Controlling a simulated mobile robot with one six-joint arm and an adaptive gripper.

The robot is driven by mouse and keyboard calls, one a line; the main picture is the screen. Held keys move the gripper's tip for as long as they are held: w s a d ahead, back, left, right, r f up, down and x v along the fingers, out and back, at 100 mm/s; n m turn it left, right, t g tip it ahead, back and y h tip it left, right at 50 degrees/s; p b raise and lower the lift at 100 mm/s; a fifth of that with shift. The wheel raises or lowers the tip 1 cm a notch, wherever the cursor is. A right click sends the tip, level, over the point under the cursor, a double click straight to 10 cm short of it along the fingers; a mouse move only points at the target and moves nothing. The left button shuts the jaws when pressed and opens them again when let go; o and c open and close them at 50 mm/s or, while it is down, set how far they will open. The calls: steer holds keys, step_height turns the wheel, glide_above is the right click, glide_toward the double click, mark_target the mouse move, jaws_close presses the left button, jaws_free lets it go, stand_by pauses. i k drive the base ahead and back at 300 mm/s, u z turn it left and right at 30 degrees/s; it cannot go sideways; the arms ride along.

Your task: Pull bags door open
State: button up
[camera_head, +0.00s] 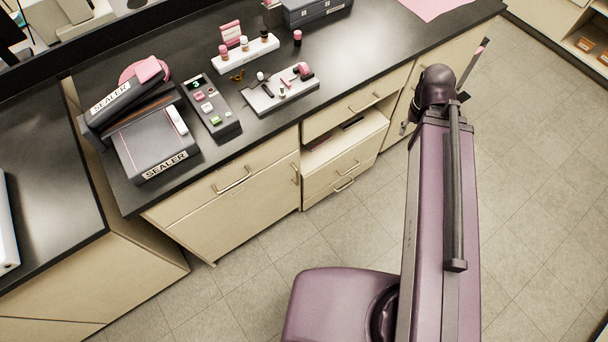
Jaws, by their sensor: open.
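No label reading "bags" is legible, so I cannot tell for certain which front is the bags door. A cream cabinet door (235,217) under the black counter has an upright bar handle (295,173) near its right edge. It looks shut. Another cream front (403,104) farther right is partly hidden by my purple arm. My arm stands over the floor in front of the cabinets. My gripper cannot be made out; the far end of my arm is hidden behind its own links.
An open shelf recess (343,143) lies between drawers with bar handles. The black counter (270,135) carries a sealer (160,145), a keypad unit (211,106), a grey tray (262,102) and a white bottle rack (243,55). The tiled floor (300,235) before the cabinets is clear.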

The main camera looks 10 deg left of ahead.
mark_target(214, 229)
steer(key=z, duration=0.15)
steer(key=k, duration=1.85)
steer(key=u, duration=0.95)
steer(key=i, duration=1)
steer(key=u, duration=0.1)
